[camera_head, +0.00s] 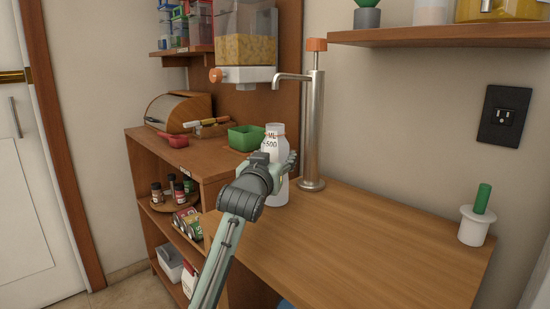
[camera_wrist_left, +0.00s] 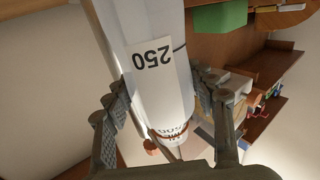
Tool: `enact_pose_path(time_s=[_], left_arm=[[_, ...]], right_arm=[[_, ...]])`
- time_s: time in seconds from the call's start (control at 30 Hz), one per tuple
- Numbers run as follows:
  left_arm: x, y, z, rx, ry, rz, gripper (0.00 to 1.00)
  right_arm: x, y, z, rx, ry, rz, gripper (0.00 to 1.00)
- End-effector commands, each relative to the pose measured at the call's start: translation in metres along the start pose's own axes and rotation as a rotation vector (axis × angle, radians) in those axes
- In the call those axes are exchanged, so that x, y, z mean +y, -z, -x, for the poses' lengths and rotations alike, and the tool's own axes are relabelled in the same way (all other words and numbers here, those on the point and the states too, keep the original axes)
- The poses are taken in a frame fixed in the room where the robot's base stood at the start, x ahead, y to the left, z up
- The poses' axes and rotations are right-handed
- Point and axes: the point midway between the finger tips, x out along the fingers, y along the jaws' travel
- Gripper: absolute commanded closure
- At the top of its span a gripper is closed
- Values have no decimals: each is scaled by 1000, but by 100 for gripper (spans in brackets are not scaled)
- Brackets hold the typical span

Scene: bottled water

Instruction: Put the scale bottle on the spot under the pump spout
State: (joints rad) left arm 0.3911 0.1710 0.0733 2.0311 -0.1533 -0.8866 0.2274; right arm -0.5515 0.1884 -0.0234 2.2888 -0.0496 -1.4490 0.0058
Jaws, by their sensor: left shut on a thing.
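The scale bottle (camera_head: 276,142) is white, with a label marked ML and 500. It stands upright beside the pump (camera_head: 314,135), a metal column with an orange top on the counter. The pump spout (camera_head: 278,79) reaches left, and the bottle's mouth appears below its tip. My left gripper (camera_head: 283,170) is shut around the bottle's body and hides part of it. In the left wrist view the fingers (camera_wrist_left: 160,88) flank the bottle (camera_wrist_left: 178,90), whose label reads 250. I cannot tell whether its base touches the counter. My right gripper is out of view.
The wooden counter (camera_head: 370,240) is clear at its middle and front. A white holder with a green handle (camera_head: 476,218) stands at right. On the left shelf unit are a green bin (camera_head: 246,138), a red pan (camera_head: 176,141) and a bread box (camera_head: 178,108). A grain dispenser (camera_head: 246,45) hangs above.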

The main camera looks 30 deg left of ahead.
Motion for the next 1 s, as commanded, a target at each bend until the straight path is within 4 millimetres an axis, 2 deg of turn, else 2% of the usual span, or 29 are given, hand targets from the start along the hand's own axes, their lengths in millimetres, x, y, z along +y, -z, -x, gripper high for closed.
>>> enact_pose_path(time_s=[0.03,0.07,0.2,0.6,0.77,1.0], left_arm=[[0,-3,0,-1,0,0,79],[0,-2,0,-1,0,0,42],[0,-2,0,-1,0,0,24],[0,2,2,0,0,0,23],[0,0,28,-1,-1,0,23],[0,0,81,-1,-2,1,23]], right_arm=[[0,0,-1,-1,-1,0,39],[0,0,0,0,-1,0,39],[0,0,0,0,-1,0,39],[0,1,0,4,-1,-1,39],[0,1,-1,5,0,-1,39],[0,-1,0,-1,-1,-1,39]])
